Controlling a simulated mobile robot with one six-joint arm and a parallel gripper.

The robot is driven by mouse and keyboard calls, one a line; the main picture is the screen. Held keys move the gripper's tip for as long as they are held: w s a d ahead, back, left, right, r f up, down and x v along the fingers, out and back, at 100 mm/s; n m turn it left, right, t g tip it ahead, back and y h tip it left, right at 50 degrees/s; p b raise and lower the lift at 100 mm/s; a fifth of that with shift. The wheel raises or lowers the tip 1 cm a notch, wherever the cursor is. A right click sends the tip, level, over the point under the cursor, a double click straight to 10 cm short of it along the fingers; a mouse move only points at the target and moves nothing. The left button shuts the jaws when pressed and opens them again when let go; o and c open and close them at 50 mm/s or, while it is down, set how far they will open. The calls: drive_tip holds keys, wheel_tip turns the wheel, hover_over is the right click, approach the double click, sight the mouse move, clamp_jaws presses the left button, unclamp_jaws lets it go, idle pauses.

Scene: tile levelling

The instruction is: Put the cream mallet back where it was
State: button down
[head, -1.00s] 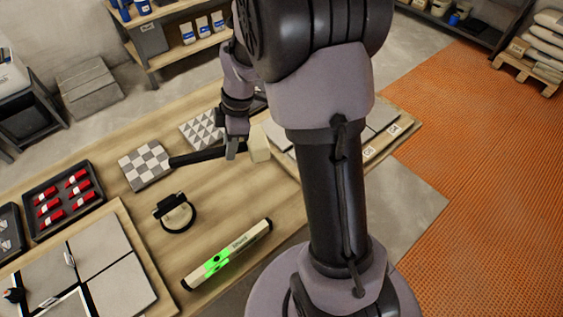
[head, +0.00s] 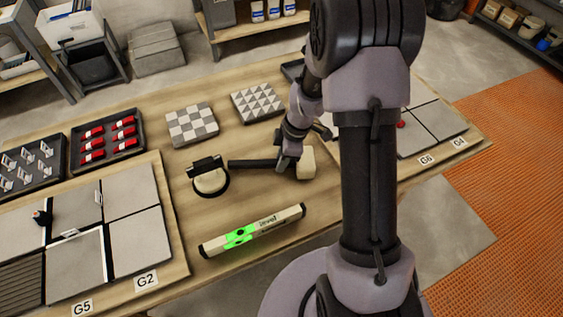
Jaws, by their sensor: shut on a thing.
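The cream mallet has a cream head (head: 306,163) and a long black handle (head: 252,164) that points left. My gripper (head: 287,163) is shut on the mallet's handle close to the head. The mallet is held roughly level, over or on the bare wood of the bench; I cannot tell whether it touches the surface. Part of the handle by the head is hidden by my gripper's fingers.
A level (head: 253,232) with green lights lies in front of the mallet. A round suction cup (head: 210,178) is just left of the handle's end. Checkered (head: 192,124) and triangle-patterned (head: 258,102) tiles lie behind. A tile board (head: 175,262) is at left, a red-wedge tray (head: 139,144) beyond.

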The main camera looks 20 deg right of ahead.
drive_tip(key=shift+f+b, duration=0.1)
drive_tip(key=shift+b, duration=0.2)
drive_tip(key=c, duration=1.3)
unclamp_jaws()
drive_tip(key=p+v, duration=0.5)
drive_tip(key=v, duration=0.8)
drive_tip(key=s+a+r+m+t, duration=0.1)
drive_tip(key=s+a+r+m, duration=0.15)
drive_tip(key=r, duration=0.35)
drive_tip(key=s+a+r+m+t, duration=0.1)
drive_tip(key=s+a+r+m, duration=0.1)
drive_tip(key=a+r+m, duration=0.3)
drive_tip(key=s+a+r+m+t, duration=0.1)
drive_tip(key=s+a+r+m, duration=0.1)
drive_tip(key=s+r+m, duration=0.2)
drive_tip(key=s+a+r+m+t, duration=0.1)
drive_tip(key=s+a+r+m, duration=0.2)
drive_tip(key=s+m, duration=0.4)
drive_tip(key=s+r, duration=0.1)
drive_tip(key=s, duration=0.2)
drive_tip(key=shift+r+t+h, duration=0.3)
drive_tip(key=shift+t, duration=0.1)
